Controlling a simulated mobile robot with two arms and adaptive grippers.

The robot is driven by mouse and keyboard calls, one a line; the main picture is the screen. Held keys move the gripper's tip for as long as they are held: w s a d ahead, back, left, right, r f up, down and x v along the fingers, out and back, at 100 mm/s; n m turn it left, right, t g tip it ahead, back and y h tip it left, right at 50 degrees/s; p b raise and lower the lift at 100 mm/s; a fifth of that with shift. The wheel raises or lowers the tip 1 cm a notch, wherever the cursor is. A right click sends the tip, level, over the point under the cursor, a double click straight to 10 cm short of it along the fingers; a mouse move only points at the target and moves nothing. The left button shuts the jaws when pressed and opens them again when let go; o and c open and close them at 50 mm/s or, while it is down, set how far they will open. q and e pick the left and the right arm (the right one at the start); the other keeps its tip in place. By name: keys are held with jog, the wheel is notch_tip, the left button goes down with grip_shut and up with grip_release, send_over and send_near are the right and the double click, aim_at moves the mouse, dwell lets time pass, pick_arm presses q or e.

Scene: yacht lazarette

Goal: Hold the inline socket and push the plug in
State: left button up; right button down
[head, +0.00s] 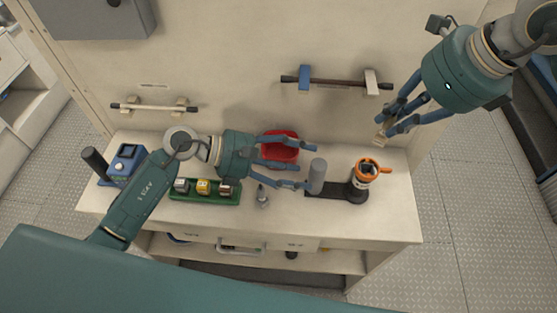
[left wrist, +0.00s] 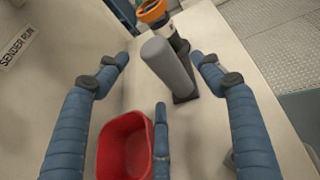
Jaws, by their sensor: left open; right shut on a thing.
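A grey cylinder (head: 317,176) stands at one end of a dark base (head: 326,189) on the bench. An orange-ringed fitting (head: 366,172) with a dark centre and side tab stands at its other end; I cannot tell for certain which part is the inline socket. My left gripper (head: 311,166) is open with its fingers beside the cylinder. In the left wrist view the cylinder (left wrist: 167,66) shows ahead, between the outer fingers (left wrist: 161,59). My right gripper (head: 391,122) is shut on a small tan piece (head: 380,138), above and right of the fitting; its shape is partly hidden by fingers.
A red bin (head: 281,149) sits beneath my left fingers. A green tray (head: 205,196) with several small blocks, a blue device (head: 124,164) and a small metal item (head: 262,196) are on the bench. Rails (head: 335,83) are on the back wall. The front right benchtop is clear.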

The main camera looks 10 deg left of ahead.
pick_arm(q)
jog(key=shift+x, duration=1.55)
jog(key=c, duration=1.5)
jog(key=shift+c, duration=0.2)
pick_arm(e)
notch_tip(320, 180, down, 3)
jog(key=n+g, duration=0.1)
jog(key=n, duration=0.4)
jog(key=shift+r+n, duration=0.15)
jog(key=shift+n, duration=0.15)
